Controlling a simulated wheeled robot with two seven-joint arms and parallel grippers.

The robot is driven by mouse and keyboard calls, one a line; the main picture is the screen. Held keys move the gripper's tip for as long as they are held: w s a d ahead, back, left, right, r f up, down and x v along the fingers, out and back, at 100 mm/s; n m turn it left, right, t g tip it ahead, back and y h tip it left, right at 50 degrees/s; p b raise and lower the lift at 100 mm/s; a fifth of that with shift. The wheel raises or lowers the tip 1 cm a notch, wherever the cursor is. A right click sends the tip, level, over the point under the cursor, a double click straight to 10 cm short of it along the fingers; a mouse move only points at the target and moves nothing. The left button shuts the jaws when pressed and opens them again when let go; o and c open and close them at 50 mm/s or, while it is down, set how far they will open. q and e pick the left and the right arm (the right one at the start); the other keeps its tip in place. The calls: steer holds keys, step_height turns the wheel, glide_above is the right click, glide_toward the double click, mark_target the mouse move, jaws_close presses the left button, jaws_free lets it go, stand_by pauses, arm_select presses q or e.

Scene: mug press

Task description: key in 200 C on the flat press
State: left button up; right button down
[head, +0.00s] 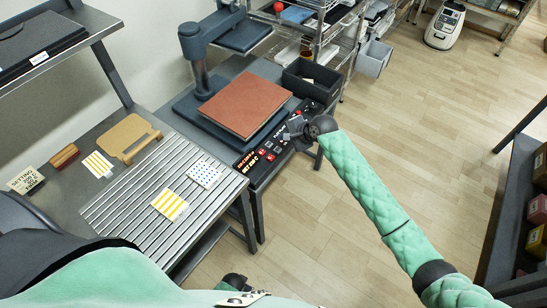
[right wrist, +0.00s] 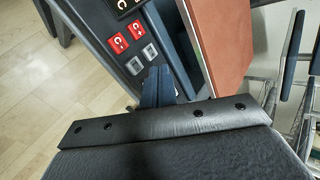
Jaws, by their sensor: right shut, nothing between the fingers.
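The flat press (head: 199,84) stands on the dark bench with a reddish-brown square pad (head: 246,103) on its lower bed. Its black control panel (head: 256,171) runs along the front right edge, with lit displays too small to read surely. My right gripper (head: 293,133) is shut and empty over the panel's far half. Its fingertips (right wrist: 158,72) are close to the grey keys; I cannot tell whether they touch. My left gripper's fingers do not show.
A slatted metal table (head: 130,203) to the left holds yellow-striped and blue-dotted sheets. A wooden board (head: 124,134) lies behind them. A black bin (head: 311,78) stands beyond the panel, near wire shelves. The floor to the right is clear up to a dark shelf unit (head: 507,200).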

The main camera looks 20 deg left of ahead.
mark_target(273, 158)
steer(key=s+a+m+b, duration=0.1)
steer(key=s+a+m+g+b, duration=0.1)
steer(key=b, duration=0.1)
steer(key=s+a+m+g+b, duration=0.1)
steer(key=shift+s+f+m+y+b, duration=0.15)
steer(key=shift+f+m+y+b, duration=0.15)
steer(key=shift+b, duration=0.1)
step_height(273, 158, down, 3)
steer(key=b, duration=0.3)
steer(key=shift+f, duration=0.1)
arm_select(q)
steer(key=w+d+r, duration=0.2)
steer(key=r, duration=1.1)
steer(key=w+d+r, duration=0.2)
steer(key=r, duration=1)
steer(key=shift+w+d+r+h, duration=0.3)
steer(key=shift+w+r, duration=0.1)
arm_select(e)
steer(key=shift+f, duration=0.85)
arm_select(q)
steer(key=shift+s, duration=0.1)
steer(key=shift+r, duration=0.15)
